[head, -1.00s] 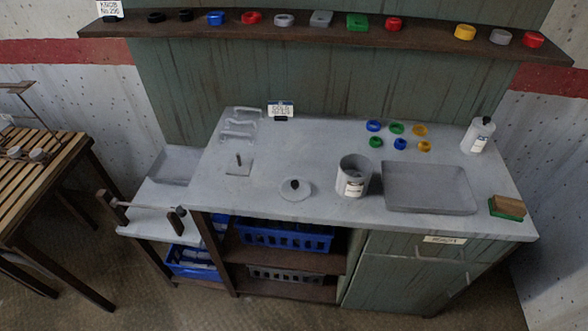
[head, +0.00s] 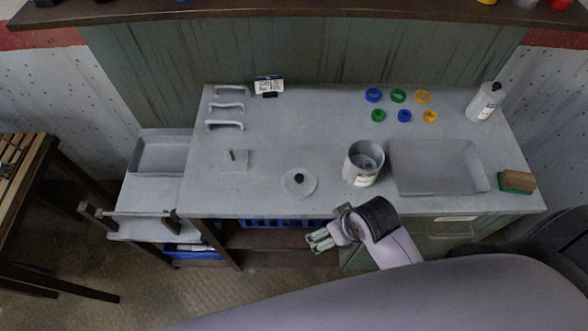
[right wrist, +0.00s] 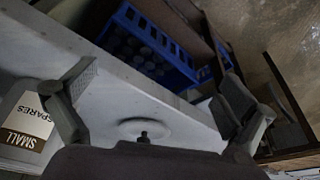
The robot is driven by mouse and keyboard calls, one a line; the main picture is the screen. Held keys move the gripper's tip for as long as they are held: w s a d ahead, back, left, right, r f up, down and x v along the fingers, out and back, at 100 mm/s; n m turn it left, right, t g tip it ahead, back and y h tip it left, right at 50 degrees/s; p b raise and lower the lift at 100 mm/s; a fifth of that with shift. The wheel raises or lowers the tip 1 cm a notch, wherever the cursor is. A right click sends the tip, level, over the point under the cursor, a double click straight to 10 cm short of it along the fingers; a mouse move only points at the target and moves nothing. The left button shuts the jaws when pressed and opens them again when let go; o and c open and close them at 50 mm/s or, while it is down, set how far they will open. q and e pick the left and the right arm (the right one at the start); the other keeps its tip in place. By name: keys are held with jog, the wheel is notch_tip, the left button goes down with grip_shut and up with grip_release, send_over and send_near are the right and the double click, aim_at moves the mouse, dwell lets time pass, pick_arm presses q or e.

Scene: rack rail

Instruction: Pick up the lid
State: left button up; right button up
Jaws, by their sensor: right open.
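The lid (head: 299,183) is a flat grey disc with a small black knob, lying on the grey worktop near its front edge. It also shows in the right wrist view (right wrist: 150,128), low in the picture between the two fingers. My right gripper (head: 318,241) is open and empty, in front of the worktop's front edge and to the right of the lid, apart from it. Its spread fingers show in the right wrist view (right wrist: 160,100). The open grey canister (head: 362,164) stands upright to the right of the lid. My left gripper is not in view.
A grey tray (head: 438,190) lies right of the canister. Coloured rings (head: 399,96) lie at the back. Left are grey handles (head: 225,125) and a plate with a peg (head: 234,162). A white bottle (head: 486,102) and a brush (head: 516,183) are at the right. The worktop around the lid is clear.

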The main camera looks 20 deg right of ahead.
jog(key=w+a+r+n+y, duration=0.1)
jog(key=w+a+r+n, duration=0.1)
jog(key=w+a, duration=0.1)
jog(key=w+a+r+n, duration=0.1)
jog(key=w+a+r, duration=0.2)
jog(key=w+a, duration=0.1)
jog(key=w+a+r+n+g+y, duration=0.1)
jog(key=w+a+r+n, duration=0.1)
jog(key=w+a, duration=0.1)
jog(key=shift+w+a+r+n+y, duration=0.2)
jog(key=shift+r+n+y, duration=0.1)
jog(key=shift+r, duration=0.1)
jog(key=w+d+r+n+g+h, duration=0.2)
jog(key=w+d+r+n+h, duration=0.3)
jog(key=r, duration=0.5)
jog(key=y+p, duration=0.1)
jog(key=p, duration=0.3)
send_over(298, 177)
jog(key=shift+m, duration=0.4)
notch_tip(298, 177, down, 11)
jog(key=shift+w+f, duration=0.1)
jog(key=shift+f, duration=0.55)
notch_tip(298, 177, down, 4)
jog(key=shift+r+p, duration=0.2)
jog(key=shift+p, duration=0.7)
jog(key=shift+f, duration=0.45)
